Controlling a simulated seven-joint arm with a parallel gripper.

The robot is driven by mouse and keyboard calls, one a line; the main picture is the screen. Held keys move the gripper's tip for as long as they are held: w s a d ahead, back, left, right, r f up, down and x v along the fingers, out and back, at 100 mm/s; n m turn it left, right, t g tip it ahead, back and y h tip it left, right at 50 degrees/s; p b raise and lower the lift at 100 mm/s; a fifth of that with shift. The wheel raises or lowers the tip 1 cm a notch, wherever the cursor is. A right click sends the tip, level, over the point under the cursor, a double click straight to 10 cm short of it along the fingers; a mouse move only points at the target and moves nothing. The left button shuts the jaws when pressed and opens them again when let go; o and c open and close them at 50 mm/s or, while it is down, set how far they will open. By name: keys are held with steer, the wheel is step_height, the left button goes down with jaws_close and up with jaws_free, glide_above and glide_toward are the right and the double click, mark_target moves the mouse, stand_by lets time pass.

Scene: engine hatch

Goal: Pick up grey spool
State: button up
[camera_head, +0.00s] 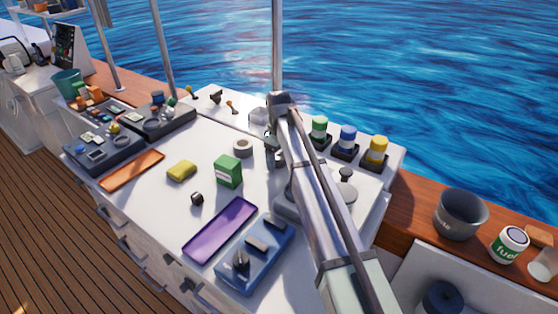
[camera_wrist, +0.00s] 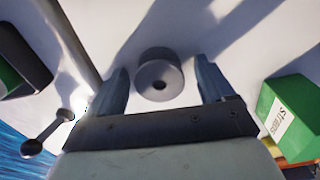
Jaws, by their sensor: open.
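The grey spool (camera_head: 243,148) stands on the white hatch top, just behind the green box. In the wrist view the spool (camera_wrist: 158,78) is a short grey cylinder with a dark hole in its end face. My gripper (camera_head: 272,152) is just right of the spool in the head view, pointing down. In the wrist view the two fingers of my gripper (camera_wrist: 161,72) are spread, with the spool between their tips in the picture and gaps on both sides. I cannot tell how far the tips are from it in depth.
A green box (camera_head: 228,172) stands close to the spool; it also shows in the wrist view (camera_wrist: 290,114). A yellow sponge (camera_head: 181,171), a small dark cube (camera_head: 197,198) and a purple tray (camera_head: 220,230) lie nearer. Green, blue and yellow canisters (camera_head: 347,139) stand to the right.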

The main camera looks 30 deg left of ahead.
steer(key=c, duration=1.1)
